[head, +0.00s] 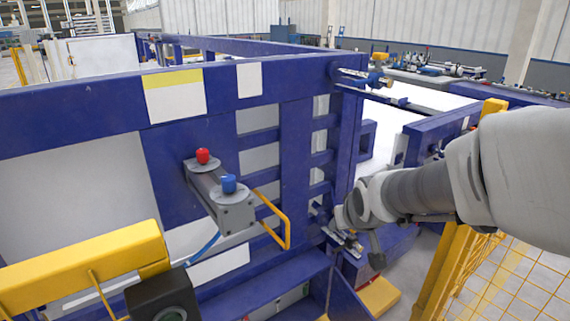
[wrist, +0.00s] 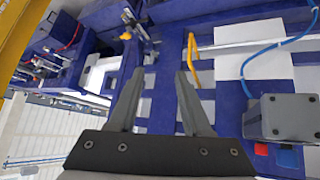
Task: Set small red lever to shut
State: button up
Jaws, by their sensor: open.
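The small red lever (head: 203,156) shows as a rounded red knob on a round plate at the far end of a grey box fixed to the blue frame. In the wrist view, a red patch (wrist: 261,149) shows at the lower right, below the grey box. My gripper (wrist: 160,72) is open with nothing between its fingers. It points at the blue frame, and the grey box lies to its right in the wrist view. In the head view, my arm reaches in from the right, apart from the lever; its fingers are not clear there.
A blue knob (head: 229,183) stands on the same grey box (head: 236,214), close to the red one. A yellow bent handle (head: 286,228) juts out between the box and my arm. A yellow beam (head: 80,270) crosses the lower left. Yellow mesh fencing (head: 500,278) stands at the lower right.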

jog(key=w+a+f+n+t+y+b, duration=0.15)
jog(key=w+a+f+b, duration=0.3)
jog(key=w+f, duration=0.65)
jog(key=n+t+y+b, duration=0.1)
jog(key=n+y+b, duration=0.4)
jog(key=b, duration=0.5)
send_near(246, 319)
jog(key=shift+m+y, duration=0.45)
jog(key=shift+m, duration=0.1)
jog(key=shift+w+r+b+x, duration=0.25)
jog(key=shift+b+x, duration=0.75)
jog(key=shift+x, duration=0.6)
jog(key=shift+w+r+b+x, duration=0.1)
jog(key=shift+r+b+x, duration=0.2)
jog(key=shift+b+x, duration=1.05)
jog(key=shift+w+r+b+x, duration=0.25)
jog(key=shift+b+x, duration=0.4)
jog(key=shift+x, duration=1.25)
jog(key=shift+d, duration=0.15)
jog(key=shift+r, duration=0.1)
grip_shut()
